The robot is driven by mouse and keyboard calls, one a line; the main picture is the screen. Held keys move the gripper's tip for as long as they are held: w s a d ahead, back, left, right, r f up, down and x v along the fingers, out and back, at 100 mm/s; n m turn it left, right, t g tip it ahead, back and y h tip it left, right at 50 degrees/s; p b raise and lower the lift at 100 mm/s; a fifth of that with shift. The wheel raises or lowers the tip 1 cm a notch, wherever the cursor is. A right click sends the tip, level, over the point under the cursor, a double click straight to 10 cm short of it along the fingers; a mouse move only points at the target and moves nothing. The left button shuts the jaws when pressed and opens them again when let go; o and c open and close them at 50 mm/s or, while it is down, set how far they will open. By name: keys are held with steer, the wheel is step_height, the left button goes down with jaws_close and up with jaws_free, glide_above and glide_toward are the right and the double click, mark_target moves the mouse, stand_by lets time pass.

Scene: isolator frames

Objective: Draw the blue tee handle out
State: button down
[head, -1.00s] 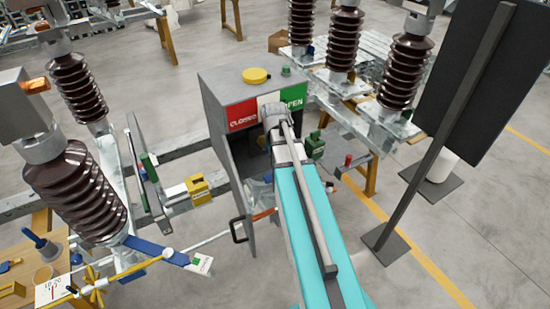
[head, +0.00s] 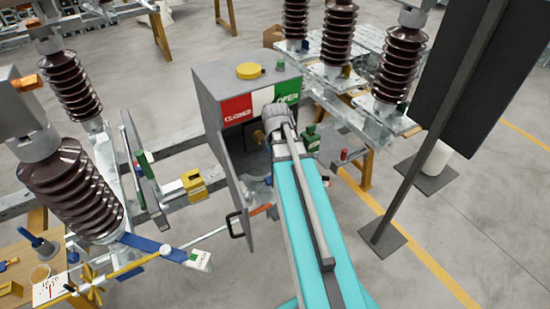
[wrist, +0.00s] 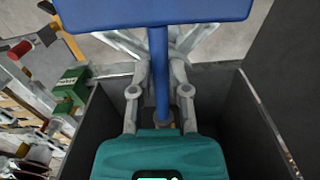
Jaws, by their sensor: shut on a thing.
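The blue tee handle (wrist: 152,14) fills the top of the wrist view, its wide crossbar across the picture and its stem running down between my fingers. My gripper (wrist: 160,65) is shut on it, one grey finger on each side of the stem. A small brass-coloured part shows near the lower end of the stem. In the head view my arm reaches to the open front of the grey cabinet (head: 210,85); the handle and fingers are hidden there.
The cabinet has a yellow button (head: 250,71) on top and a red CLOSED (head: 237,110) and green OPEN (head: 287,98) label. Its door (head: 238,200) hangs open at the left. A dark panel on a stand (head: 465,90) is at right. Brown insulators stand on both sides.

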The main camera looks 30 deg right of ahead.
steer(key=shift+s, duration=1.6)
